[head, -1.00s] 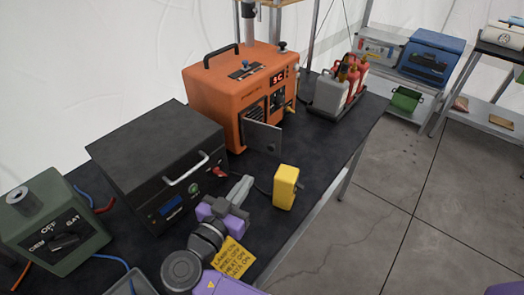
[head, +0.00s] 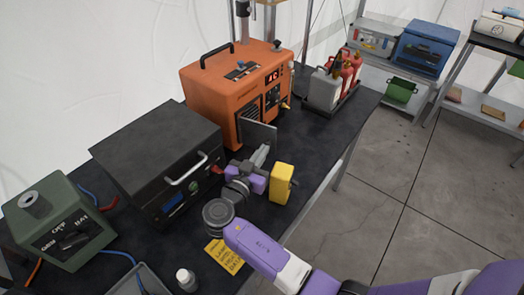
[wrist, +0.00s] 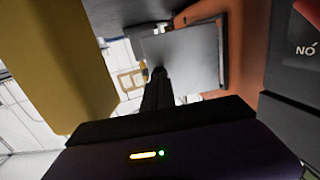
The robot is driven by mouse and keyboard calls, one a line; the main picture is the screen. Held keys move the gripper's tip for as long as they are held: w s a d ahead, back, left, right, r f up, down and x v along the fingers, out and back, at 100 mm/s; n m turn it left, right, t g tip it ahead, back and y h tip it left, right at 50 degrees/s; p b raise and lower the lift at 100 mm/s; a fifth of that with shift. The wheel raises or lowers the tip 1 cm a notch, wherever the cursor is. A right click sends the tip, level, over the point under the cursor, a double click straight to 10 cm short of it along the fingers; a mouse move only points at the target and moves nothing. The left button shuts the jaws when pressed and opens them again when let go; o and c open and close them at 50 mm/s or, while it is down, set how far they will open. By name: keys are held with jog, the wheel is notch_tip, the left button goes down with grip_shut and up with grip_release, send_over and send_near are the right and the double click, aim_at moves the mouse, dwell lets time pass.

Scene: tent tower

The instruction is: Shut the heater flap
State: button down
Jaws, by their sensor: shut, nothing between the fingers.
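The orange heater (head: 225,95) stands at the back of the black bench. Its grey flap (head: 258,134) stands open, sticking out from the heater's front beside the dark grille. My gripper (head: 264,151) is shut and empty, its fingers pointing at the flap from in front. In the wrist view, the flap (wrist: 190,52) is a grey panel beyond my dark closed fingers (wrist: 157,75), with the orange heater side (wrist: 246,45) to its right. The fingertips overlap the flap's lower edge there; I cannot tell whether they touch it.
A yellow block (head: 281,183) stands close right of my gripper and fills the wrist view's left (wrist: 55,60). A black case with a handle (head: 160,155) is close on the left. Red and grey canisters (head: 335,85) stand behind. A yellow note (head: 223,256) lies in front.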

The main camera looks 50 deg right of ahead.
jog(key=shift+f, duration=0.1)
jog(key=shift+s+d+b, duration=0.15)
jog(key=shift+d+b, duration=0.7)
jog(key=shift+b, duration=0.25)
jog(key=shift+a, duration=0.1)
